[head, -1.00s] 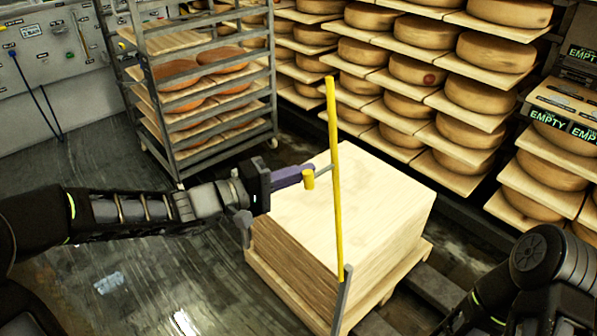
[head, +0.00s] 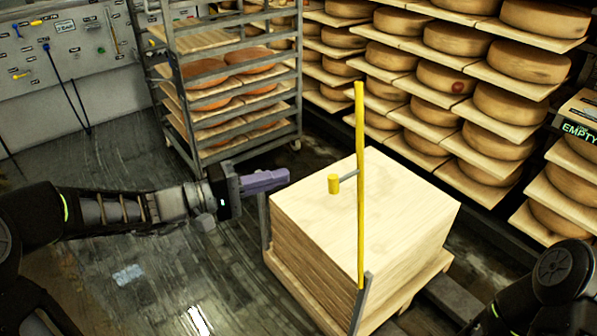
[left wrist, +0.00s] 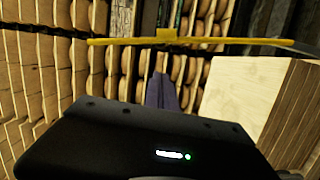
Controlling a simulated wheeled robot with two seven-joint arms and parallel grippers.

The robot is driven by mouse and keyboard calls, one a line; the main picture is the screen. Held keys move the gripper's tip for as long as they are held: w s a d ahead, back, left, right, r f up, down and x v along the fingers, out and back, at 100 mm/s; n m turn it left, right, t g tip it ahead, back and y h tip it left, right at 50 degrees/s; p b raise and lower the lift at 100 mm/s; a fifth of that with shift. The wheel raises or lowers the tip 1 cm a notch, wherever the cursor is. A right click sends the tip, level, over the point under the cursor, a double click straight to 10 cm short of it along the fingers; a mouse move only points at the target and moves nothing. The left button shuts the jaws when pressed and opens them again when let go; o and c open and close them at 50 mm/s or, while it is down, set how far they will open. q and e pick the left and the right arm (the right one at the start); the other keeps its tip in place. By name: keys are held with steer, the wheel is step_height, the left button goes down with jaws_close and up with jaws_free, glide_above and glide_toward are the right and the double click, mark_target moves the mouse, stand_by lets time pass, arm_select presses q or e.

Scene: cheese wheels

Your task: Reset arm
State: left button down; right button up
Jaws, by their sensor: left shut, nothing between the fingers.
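My left gripper (head: 265,181) is shut and empty, with purple fingers. It hovers just left of the stack of boards, apart from it. It also shows in the left wrist view (left wrist: 161,90), its fingers together. A yellow pole (head: 360,190) with a small yellow knob (head: 334,184) on a short side bar stands at the stack. The pole shows across the left wrist view (left wrist: 200,41). My left fingers do not touch the knob. My right arm shows at the lower right, but its gripper is out of view.
The stack of boards (head: 370,205) sits on a wooden pallet (head: 285,280). A metal rack (head: 298,100) with orange cheeses stands behind my left gripper. Shelves of cheese wheels (head: 505,105) fill the back right.

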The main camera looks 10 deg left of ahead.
arm_select(q)
steer(key=shift+s+a, duration=0.35)
steer(key=shift+a, duration=0.1)
